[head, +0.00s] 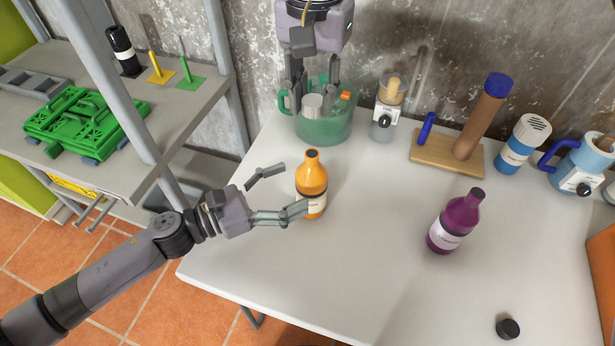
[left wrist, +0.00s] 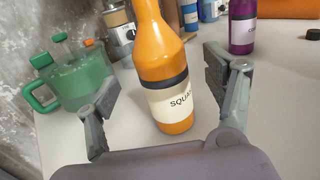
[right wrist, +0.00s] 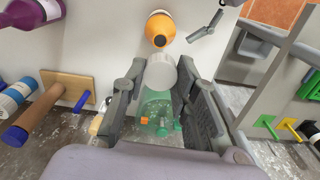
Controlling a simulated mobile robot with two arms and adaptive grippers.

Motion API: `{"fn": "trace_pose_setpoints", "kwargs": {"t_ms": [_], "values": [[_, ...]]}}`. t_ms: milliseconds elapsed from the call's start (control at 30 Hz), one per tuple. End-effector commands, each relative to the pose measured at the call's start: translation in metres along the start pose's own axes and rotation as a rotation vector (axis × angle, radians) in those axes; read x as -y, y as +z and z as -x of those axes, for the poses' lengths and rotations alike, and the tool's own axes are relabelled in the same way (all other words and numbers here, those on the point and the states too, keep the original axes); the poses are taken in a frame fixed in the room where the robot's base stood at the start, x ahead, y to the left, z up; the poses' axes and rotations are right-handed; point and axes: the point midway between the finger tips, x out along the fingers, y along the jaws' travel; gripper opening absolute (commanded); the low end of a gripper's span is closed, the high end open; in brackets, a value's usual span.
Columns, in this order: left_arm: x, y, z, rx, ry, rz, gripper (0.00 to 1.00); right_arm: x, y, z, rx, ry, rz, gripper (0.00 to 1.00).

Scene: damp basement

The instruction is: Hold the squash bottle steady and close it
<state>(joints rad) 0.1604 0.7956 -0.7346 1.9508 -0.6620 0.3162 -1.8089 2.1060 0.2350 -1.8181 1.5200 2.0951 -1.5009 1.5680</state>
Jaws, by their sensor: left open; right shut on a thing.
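The squash bottle (head: 313,182) is orange with a white label and stands upright on the white table; its top shows dark, and it also shows in the left wrist view (left wrist: 160,60). My left gripper (head: 287,190) is open, its fingers on either side of the bottle. In the left wrist view gaps show between the bottle and both fingers. My right gripper (head: 312,80) is shut on a pale grey cylinder (right wrist: 160,72) in front of and over the green container (head: 325,125), behind the bottle. Whether the cylinder touches the container I cannot tell.
A purple bottle (head: 455,222) stands to the right, and a small black cap (head: 508,328) lies near the front edge. A jar (head: 387,108), a wooden stand (head: 447,152), a blue shaker (head: 522,145) and a blue-handled jug (head: 578,168) line the back. The table's front middle is clear.

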Motion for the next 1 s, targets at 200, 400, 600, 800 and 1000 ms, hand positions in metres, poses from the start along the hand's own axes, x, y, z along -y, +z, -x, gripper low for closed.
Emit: {"fn": "trace_pose_setpoints", "kwargs": {"t_ms": [200,400,600,800,1000], "values": [[-0.001,0.001,-0.037,0.003,0.001,0.000,0.76,0.000,0.000,0.000,0.000,0.000,0.000,0.19],[0.000,0.000,-0.053,0.001,0.001,0.002,0.76,0.000,0.000,0.000,0.000,0.000,0.000,0.19],[-0.001,0.000,-0.056,0.000,0.002,0.002,0.76,0.000,0.000,0.000,0.000,0.000,0.000,0.19],[-0.001,0.000,-0.056,0.000,0.002,0.002,0.71,0.000,0.000,0.000,0.000,0.000,0.000,0.19],[-0.001,0.000,-0.056,0.000,0.002,0.002,0.58,0.000,0.000,0.000,0.000,0.000,0.000,0.19]]}}
